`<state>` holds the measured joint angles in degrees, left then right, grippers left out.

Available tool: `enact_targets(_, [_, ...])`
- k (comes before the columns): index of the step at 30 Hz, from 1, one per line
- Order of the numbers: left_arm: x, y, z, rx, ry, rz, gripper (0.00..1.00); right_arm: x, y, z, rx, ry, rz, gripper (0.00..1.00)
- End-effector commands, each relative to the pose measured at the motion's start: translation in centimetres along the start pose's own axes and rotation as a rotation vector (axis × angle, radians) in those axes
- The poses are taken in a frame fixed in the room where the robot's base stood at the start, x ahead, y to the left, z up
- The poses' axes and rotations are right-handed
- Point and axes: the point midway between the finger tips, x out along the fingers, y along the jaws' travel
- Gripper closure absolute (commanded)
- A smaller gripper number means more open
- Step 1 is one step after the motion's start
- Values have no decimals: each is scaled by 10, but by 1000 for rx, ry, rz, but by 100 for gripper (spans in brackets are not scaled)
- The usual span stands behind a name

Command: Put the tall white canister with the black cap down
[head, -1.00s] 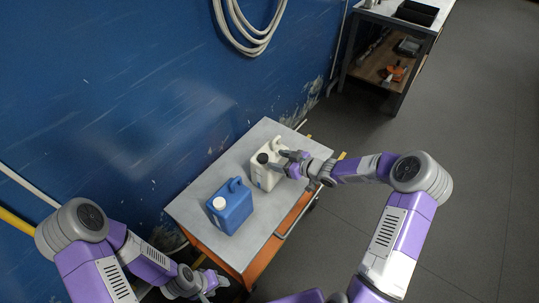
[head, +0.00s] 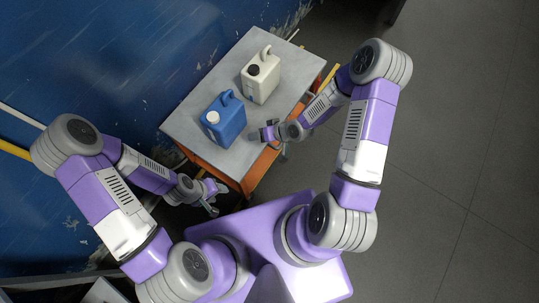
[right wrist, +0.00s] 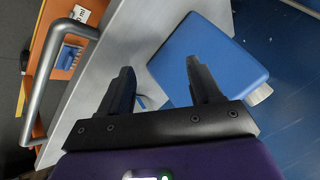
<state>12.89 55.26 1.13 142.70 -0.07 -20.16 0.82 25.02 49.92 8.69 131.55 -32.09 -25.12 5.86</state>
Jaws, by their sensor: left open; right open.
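The tall white canister (head: 262,82) with its black cap (head: 253,70) stands upright on the grey top of the cart (head: 178,122), behind and to the right of the blue canister in the head view. No gripper touches it. My right gripper (head: 264,132) is open and empty near the cart's front edge, just right of the blue canister. In the right wrist view its two fingers (right wrist: 160,82) are spread, with the blue canister beyond them. My left gripper (head: 217,195) is open and empty, low in front of the cart's near left corner.
The blue canister (head: 224,122) with a white cap stands on the cart, close to my right gripper; it also shows in the right wrist view (right wrist: 205,60). A metal handle (right wrist: 50,70) runs along the cart's edge. A blue wall (head: 100,60) bounds the left.

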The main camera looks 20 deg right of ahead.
Motion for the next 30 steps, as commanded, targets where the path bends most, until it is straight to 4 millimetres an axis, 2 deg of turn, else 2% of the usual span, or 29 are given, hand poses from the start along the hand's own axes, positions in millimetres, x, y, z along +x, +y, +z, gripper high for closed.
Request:
enact_targets(1, [0, 0, 0, 0, 0, 0, 49, 3, -7, 33, 62, -88, 27, 36])
enact_targets(3, [0, 0, 0, 0, 0, 0, 49, 1, -10, 70, 142, -186, 77, 36])
enact_targets(6, [0, 0, 0, 0, 0, 0, 49, -6, -13, 111, 228, -296, 145, 36])
enact_targets(9, [0, 0, 0, 0, 0, 0, 49, -14, -13, 137, 282, -365, 195, 36])
enact_targets(12, [0, 0, 0, 0, 0, 0, 49, -19, -13, 148, 309, -394, 221, 36])
enact_targets(15, [0, 0, 0, 0, 0, 0, 49, -20, -13, 151, 316, -401, 227, 36])
enact_targets(21, [-1, 0, 0, 0, 0, 0, 49, -20, -13, 150, 316, -398, 225, 36])
enact_targets(27, [-18, 7, 1, 0, 0, 0, 49, -34, -22, 141, 315, -397, 225, 36])
enact_targets(30, [-18, 7, 1, 0, 0, 0, 49, -34, -22, 141, 315, -397, 225, 36])
